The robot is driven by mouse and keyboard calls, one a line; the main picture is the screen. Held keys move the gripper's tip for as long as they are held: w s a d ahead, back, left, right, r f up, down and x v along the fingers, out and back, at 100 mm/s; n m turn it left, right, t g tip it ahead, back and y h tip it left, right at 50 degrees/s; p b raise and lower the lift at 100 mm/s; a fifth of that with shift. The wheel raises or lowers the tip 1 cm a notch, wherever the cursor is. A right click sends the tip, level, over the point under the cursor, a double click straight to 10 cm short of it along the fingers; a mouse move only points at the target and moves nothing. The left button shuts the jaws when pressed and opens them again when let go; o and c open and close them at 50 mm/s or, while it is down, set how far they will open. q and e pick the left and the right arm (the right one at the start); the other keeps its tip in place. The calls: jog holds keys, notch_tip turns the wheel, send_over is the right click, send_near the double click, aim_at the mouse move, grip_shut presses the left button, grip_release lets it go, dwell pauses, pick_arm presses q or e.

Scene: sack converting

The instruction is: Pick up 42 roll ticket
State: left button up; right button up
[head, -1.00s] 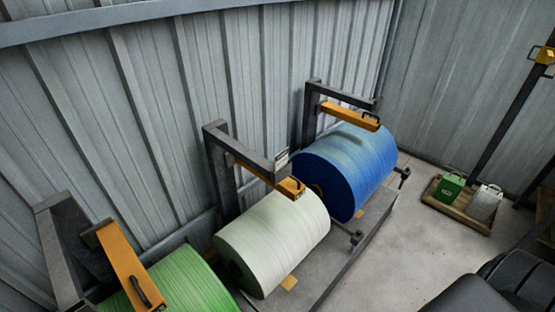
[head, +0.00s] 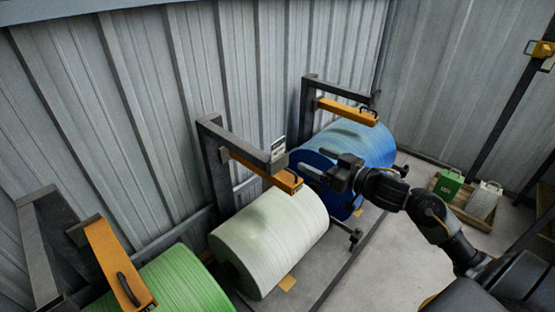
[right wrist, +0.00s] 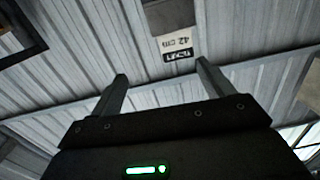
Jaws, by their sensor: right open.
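My left gripper is not in view.
A blue roll (head: 370,145) lies behind my right gripper and a green roll (head: 165,285) lies at the lower left.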

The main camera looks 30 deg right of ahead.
aim_at(278, 142)
notch_tip(278, 142, up, 3)
jog(key=s+a+n+y, duration=0.1)
jog(key=s+a, duration=0.1)
jog(key=p+x, duration=0.2)
jog(key=x, duration=0.9)
jog(key=shift+w+f, duration=0.2)
jog(key=shift+w, duration=0.1)
jog(key=shift+s+d, duration=0.1)
jog(key=c, duration=1.1)
